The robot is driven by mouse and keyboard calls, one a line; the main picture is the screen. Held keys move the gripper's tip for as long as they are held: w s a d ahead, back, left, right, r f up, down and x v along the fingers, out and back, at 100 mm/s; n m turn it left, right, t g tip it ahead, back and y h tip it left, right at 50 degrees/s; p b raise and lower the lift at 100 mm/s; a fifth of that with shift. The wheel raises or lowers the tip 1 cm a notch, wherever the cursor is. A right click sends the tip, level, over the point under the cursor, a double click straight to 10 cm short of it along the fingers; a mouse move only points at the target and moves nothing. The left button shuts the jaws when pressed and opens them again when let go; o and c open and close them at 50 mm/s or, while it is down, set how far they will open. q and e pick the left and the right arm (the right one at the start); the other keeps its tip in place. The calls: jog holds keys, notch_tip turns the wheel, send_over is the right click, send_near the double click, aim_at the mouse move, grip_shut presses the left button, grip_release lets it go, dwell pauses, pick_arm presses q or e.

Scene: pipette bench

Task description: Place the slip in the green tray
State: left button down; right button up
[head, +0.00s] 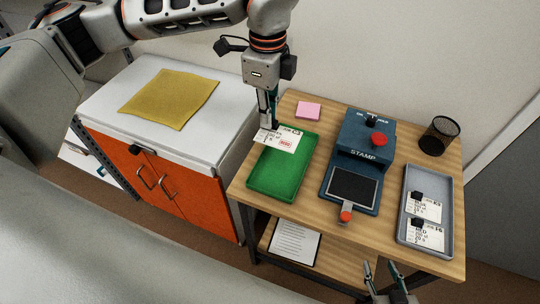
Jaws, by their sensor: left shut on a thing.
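The slip (280,139) is a white paper card with dark print and a red mark on it. My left gripper (268,123) is shut on the slip at its upper left part. The slip is over the far end of the green tray (275,178); I cannot tell whether it touches the tray. The green tray lies on the left side of the wooden table, and its visible floor is bare. My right gripper (390,284) shows at the bottom edge, past the table's front edge, with its fingers apart and nothing between them.
A blue stamp machine (364,140) with a red knob stands right of the green tray. A pink note pad (308,111) and a mesh cup (437,136) stand at the back. A white-topped orange cabinet (180,165) adjoins at left.

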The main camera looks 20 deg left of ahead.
pick_arm(q)
send_over(269, 166)
notch_tip(269, 166, down, 11)
jog(key=shift+s+f+p, duration=0.1)
jog(key=shift+f+p, duration=0.1)
jog(key=shift+p, duration=0.2)
jog(key=shift+f, duration=0.85)
notch_tip(269, 166, down, 3)
jog(key=shift+f, duration=0.25)
jog(key=shift+f, duration=0.1)
jog(key=shift+f, duration=0.1)
jog(key=c, duration=2.1)
grip_release()
